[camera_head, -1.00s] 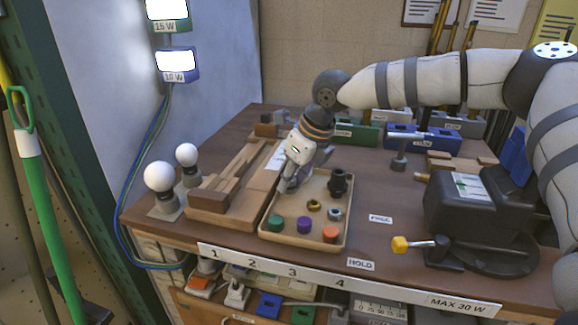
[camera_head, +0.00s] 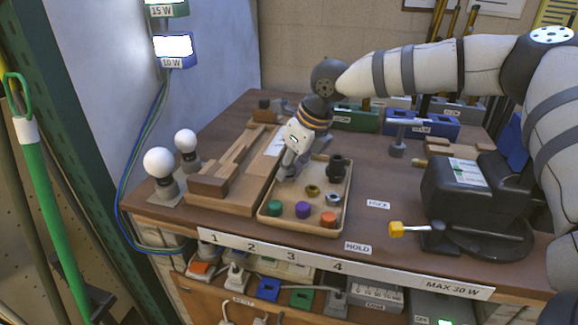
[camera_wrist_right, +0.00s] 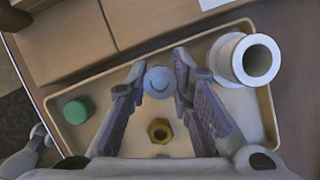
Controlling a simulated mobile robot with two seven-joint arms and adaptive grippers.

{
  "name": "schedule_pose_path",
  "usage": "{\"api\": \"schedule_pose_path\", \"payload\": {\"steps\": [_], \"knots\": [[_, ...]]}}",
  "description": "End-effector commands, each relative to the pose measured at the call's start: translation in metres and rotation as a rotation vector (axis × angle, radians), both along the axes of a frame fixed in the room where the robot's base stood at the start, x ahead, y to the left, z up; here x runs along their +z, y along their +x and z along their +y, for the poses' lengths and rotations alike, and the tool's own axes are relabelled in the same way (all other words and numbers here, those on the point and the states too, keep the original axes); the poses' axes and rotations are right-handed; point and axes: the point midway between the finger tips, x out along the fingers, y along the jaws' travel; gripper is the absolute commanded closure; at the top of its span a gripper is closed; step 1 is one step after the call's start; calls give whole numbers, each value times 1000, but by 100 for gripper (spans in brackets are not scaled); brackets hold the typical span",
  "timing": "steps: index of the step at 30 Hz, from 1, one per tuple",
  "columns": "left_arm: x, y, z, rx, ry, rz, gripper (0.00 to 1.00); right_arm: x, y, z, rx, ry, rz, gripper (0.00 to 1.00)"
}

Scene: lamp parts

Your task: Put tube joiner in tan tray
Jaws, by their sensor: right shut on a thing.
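My right gripper (camera_head: 286,169) points down at the far left part of the tan tray (camera_head: 290,227). In the right wrist view its fingers (camera_wrist_right: 158,88) are shut on a small blue-grey round piece (camera_wrist_right: 158,82), seen end on, which looks like the tube joiner. The tray floor (camera_wrist_right: 235,106) lies below it. I cannot tell whether the piece touches the floor. The gripper hides the piece in the head view. My left gripper is not in view.
The tray holds a dark stepped socket (camera_head: 336,168), a brass nut (camera_head: 312,191), a steel nut (camera_head: 334,199), and green (camera_head: 275,208), purple (camera_head: 303,209) and orange (camera_head: 328,219) caps. A wooden fixture (camera_head: 208,186) stands left. A dark vise-like machine (camera_head: 462,190) stands right.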

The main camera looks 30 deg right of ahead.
Motion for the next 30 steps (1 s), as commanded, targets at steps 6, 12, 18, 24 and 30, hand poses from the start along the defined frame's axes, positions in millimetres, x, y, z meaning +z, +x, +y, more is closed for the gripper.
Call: {"api": "schedule_pose_path", "payload": {"steps": [6, 12, 18, 24, 30], "knots": [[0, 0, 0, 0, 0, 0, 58, 0, 0, 0, 0, 0, 0, 100], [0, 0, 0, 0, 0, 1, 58, -1, 0, 0, 0, 0, 0, 100], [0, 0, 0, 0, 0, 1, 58, -3, 0, 0, 0, 0, 0, 59], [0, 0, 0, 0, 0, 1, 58, -3, 0, 0, 0, 1, 0, 56], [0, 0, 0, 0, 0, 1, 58, 3, -2, 0, 0, 2, -2, 56]]}}
